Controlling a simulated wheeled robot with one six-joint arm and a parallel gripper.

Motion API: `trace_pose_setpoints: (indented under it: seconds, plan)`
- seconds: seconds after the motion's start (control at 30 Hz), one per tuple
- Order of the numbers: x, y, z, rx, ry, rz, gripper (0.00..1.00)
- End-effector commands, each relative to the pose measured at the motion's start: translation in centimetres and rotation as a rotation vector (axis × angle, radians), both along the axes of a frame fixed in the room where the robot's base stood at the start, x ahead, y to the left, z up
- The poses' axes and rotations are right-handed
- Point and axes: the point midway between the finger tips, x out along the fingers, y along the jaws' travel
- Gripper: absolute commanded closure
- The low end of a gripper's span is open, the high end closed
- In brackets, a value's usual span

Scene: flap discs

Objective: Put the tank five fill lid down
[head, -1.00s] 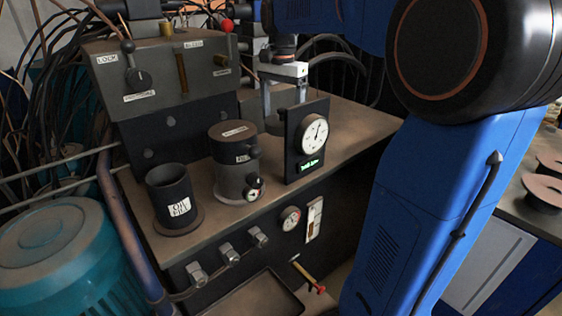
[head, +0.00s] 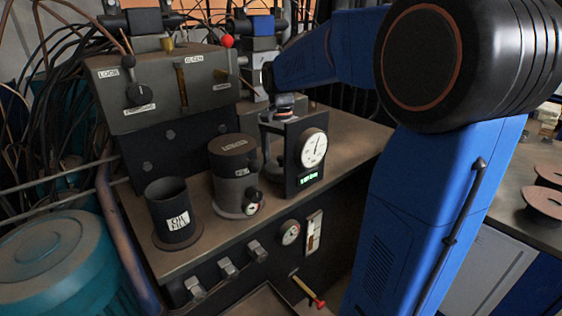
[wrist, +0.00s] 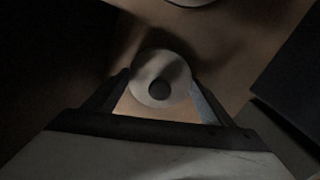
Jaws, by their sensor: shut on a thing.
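In the wrist view a round, pale grey lid (wrist: 146,88) with a dark round knob or hole at its centre sits between the two fingers. My gripper (wrist: 160,92) is shut on it. In the head view my gripper (head: 270,150) is low over the bench top, just behind and left of the black gauge box (head: 291,170). That box hides part of the fingers, and I cannot make out the lid there. Whether the lid touches the surface below is not clear. No marking for tank five can be read.
A capped dark cylinder (head: 233,178) stands left of the gauge box, and an open dark labelled pot (head: 172,208) stands farther left. A grey control block (head: 160,88) is behind them. The bench top (head: 350,135) is bare right of the gauge box. Flanged spools (head: 540,203) lie at far right.

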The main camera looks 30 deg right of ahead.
Motion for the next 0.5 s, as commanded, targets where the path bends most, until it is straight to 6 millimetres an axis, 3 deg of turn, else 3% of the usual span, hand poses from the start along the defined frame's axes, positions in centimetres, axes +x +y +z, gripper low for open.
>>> trace_pose_setpoints:
  seconds: [0.3, 0.33, 0.4, 0.5]
  plan:
    - [0.01, 0.0, -0.18, 0.0, -0.001, 0.0, 0.48]
    - [0.01, 0.0, -0.21, 0.0, -0.001, 0.0, 0.21]
    - [0.01, 0.0, -0.18, 0.0, -0.001, 0.0, 0.05]
    - [0.01, 0.0, -0.18, 0.0, -0.001, 0.0, 0.05]
